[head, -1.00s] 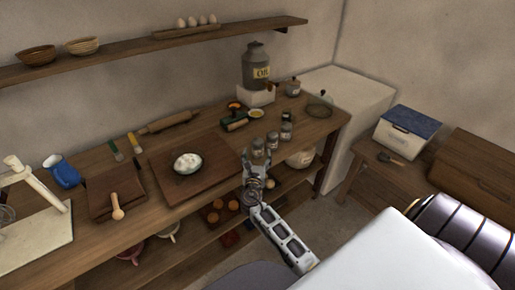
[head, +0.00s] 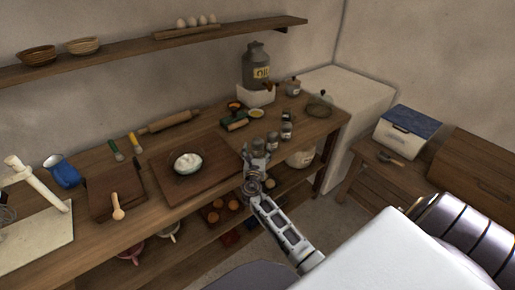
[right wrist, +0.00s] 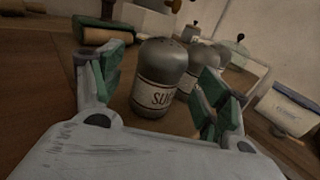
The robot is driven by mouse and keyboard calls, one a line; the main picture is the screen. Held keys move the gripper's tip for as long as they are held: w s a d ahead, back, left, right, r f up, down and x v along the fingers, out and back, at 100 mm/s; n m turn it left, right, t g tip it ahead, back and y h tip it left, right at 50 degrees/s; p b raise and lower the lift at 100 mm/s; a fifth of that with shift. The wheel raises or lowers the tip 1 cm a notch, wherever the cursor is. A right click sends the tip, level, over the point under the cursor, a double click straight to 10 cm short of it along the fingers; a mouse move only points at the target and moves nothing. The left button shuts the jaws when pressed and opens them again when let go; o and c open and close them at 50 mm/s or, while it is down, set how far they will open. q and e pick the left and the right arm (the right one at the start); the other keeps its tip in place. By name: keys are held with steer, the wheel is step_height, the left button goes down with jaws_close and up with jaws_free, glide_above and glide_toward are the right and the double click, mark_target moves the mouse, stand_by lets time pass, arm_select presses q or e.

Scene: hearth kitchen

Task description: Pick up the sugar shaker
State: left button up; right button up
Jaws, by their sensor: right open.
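The sugar shaker (right wrist: 160,76) is a glass jar with a grey domed, perforated top and a pale label reading "SU". In the right wrist view it stands upright on the wooden counter. My right gripper (right wrist: 162,82) is open, with its green-padded fingers to either side of the shaker; I cannot tell whether they touch it. In the head view my right gripper (head: 257,160) is at the counter's front edge and partly hides the shaker (head: 258,144). My left gripper is not in view.
Two similar shakers stand close behind, one in the middle (head: 272,139) and one farther right (head: 286,131). A cutting board (head: 215,150) with a white bowl (head: 188,163) lies to the left. The oil can (head: 256,65) stands at the back on a white block.

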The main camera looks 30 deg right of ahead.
mark_target(257, 147)
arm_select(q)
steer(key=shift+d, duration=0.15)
arm_select(e)
steer(key=shift+x, duration=1.6)
steer(key=shift+c, duration=0.3)
steer(key=c, duration=1.1)
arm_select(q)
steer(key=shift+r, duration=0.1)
